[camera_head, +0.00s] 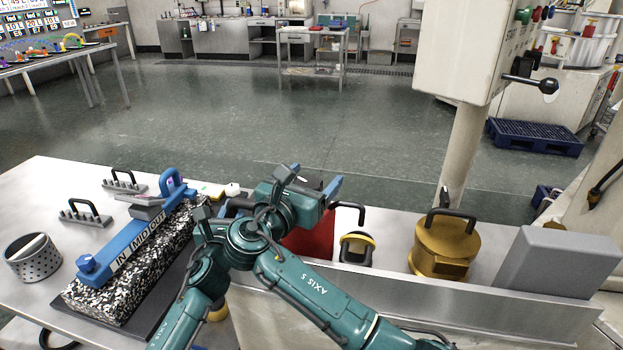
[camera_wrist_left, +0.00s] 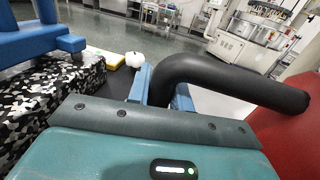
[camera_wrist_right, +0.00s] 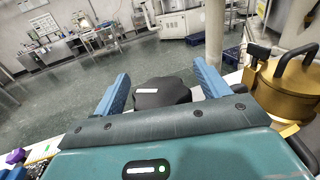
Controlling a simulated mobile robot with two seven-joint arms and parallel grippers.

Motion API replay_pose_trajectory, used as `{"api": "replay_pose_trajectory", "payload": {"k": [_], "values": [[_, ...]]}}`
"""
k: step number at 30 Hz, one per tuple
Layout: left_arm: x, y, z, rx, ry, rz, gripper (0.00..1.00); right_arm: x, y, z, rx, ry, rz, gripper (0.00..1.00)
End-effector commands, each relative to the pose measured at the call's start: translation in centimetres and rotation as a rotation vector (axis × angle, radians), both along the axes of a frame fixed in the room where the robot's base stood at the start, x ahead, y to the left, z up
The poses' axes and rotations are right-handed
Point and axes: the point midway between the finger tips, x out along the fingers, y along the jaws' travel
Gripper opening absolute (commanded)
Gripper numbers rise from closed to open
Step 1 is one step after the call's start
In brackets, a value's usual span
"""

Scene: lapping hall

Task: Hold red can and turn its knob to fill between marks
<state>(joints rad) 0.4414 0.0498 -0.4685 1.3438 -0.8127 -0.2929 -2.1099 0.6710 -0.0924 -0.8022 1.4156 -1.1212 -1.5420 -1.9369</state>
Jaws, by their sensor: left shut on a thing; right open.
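The red can (camera_head: 312,238) stands on the bench, largely hidden by my arms; its red side also shows at the right of the left wrist view (camera_wrist_left: 292,135). My left gripper (camera_head: 232,207) is shut on its black handle (camera_wrist_left: 225,75), which passes between the blue fingers. My right gripper (camera_head: 311,182) is open at the top of the can. Its blue fingers stand on either side of a dark knob (camera_wrist_right: 162,92) with a white mark on it, with a gap visible on both sides. The fill marks and level are not visible.
A brass can (camera_head: 440,248) and a grey block (camera_head: 560,262) stand to the right; a yellow-rimmed vessel (camera_head: 357,250) is closer. At left are a blue bar (camera_head: 130,245) on a speckled block (camera_head: 105,298), a perforated cup (camera_head: 33,262) and two black-handled grey tools. A beige post rises behind.

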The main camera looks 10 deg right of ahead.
Motion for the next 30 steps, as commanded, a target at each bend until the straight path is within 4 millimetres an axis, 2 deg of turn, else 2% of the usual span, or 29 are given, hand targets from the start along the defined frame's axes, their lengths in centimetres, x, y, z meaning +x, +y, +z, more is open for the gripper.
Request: {"api": "replay_pose_trajectory", "payload": {"k": [5, 12, 18, 24, 30], "values": [[0.0, 0.0, 0.0, 0.000, 0.001, 0.000, 0.00, -1.5, 1.3, -0.1, 0.003, 0.001, 0.004, 0.75], [0.0, 0.0, 0.0, 0.000, 0.001, 0.000, 0.00, -5.6, 4.4, -0.1, 0.003, 0.001, 0.004, 0.75], [0.0, 0.0, 0.0, 0.000, 0.001, 0.000, 0.00, -8.3, 6.5, 0.0, 0.003, 0.001, 0.003, 0.75], [0.0, 0.0, 0.0, 0.000, 0.001, 0.000, 0.00, -9.4, 7.3, 0.0, 0.001, 0.001, 0.001, 0.75], [0.0, 0.0, 0.0, 0.000, 0.001, 0.000, 0.00, -9.5, 7.3, 0.0, 0.001, 0.001, 0.000, 0.75]]}}
